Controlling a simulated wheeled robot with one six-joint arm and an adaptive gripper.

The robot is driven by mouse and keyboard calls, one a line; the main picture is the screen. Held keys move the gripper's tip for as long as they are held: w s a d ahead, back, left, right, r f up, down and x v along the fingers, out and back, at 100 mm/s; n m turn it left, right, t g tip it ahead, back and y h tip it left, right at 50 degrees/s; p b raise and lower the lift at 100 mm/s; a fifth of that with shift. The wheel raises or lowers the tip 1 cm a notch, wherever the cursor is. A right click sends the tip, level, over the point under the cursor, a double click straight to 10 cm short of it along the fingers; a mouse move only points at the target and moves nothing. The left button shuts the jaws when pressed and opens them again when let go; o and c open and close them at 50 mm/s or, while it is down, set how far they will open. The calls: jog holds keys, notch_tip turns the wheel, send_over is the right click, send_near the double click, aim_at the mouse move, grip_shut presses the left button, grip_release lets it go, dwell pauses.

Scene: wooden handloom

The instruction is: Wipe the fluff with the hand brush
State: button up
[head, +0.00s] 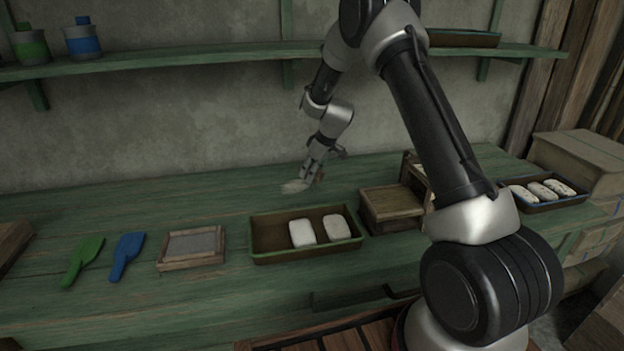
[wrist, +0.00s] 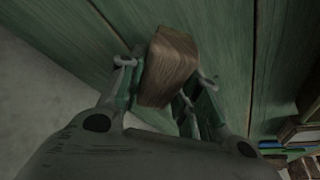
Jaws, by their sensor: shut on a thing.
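My gripper (head: 314,176) is low over the back of the green bench (head: 130,215), near the wall. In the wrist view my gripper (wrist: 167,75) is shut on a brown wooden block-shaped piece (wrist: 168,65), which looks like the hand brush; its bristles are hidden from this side. A small pale patch (head: 294,187) shows on the bench just left of the fingers in the head view. It may be the fluff, but it is too small to tell. I cannot tell whether the brush touches the bench or the patch.
A tray (head: 277,257) with two white blocks stands in front of the gripper, beside a wooden box (head: 390,203). A framed panel (head: 193,247), blue scoop (head: 127,255) and green scoop (head: 84,259) lie left. A shelf (head: 190,60) runs above. The back-left bench is clear.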

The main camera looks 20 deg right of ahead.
jog(key=shift+r, duration=2.55)
